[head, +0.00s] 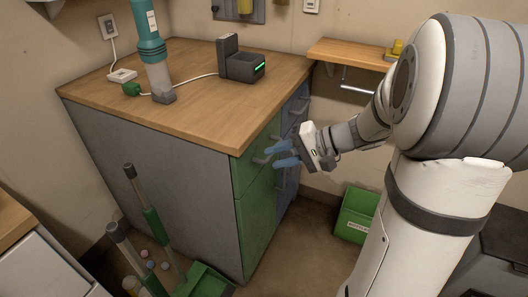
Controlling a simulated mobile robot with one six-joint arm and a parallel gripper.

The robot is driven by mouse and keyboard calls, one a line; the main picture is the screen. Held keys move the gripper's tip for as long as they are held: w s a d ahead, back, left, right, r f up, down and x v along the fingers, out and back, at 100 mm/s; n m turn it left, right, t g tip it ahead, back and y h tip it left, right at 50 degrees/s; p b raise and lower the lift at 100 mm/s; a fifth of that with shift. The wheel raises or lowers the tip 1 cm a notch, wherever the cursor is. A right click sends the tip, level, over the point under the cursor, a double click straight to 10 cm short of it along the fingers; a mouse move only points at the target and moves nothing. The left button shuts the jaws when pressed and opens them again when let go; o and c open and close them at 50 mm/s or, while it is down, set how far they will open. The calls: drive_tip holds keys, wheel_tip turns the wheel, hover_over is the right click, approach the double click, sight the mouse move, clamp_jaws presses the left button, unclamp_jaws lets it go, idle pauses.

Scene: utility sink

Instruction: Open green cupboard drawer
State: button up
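The cupboard has a green front on its near part, with a green drawer (243,170) at the top and a green door (258,225) below it. The drawer looks closed, its face in line with the door. A small grey handle (260,161) shows on the drawer front. My gripper (270,157) is in front of the drawer near this handle, its two blue fingers apart and pointing left toward the front. It looks empty. Whether the fingers touch the handle or surround it cannot be told. The fingers hide part of the front.
A wooden worktop (195,100) holds a teal-topped bottle (150,50) and a dark charger (241,65). A blue cupboard front (292,115) adjoins the green one. A green crate (356,215) stands on the floor at right. Green-handled tools (145,215) stand left. Floor before the cupboard is clear.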

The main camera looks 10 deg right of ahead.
drive_tip(key=w+d+f+m+t+y+b, duration=0.1)
drive_tip(key=w+d+f+m+t+b, duration=0.1)
drive_tip(key=w+d+f+t+b, duration=0.45)
drive_tip(key=shift+g, duration=0.85)
drive_tip(key=x, duration=0.5)
drive_tip(key=b+x, duration=0.1)
drive_tip(key=x, duration=0.2)
drive_tip(key=shift+w+d+f, duration=0.1)
drive_tip(key=shift+f, duration=0.25)
clamp_jaws()
drive_tip(key=shift+d, duration=0.15)
drive_tip(key=shift+s, duration=0.2)
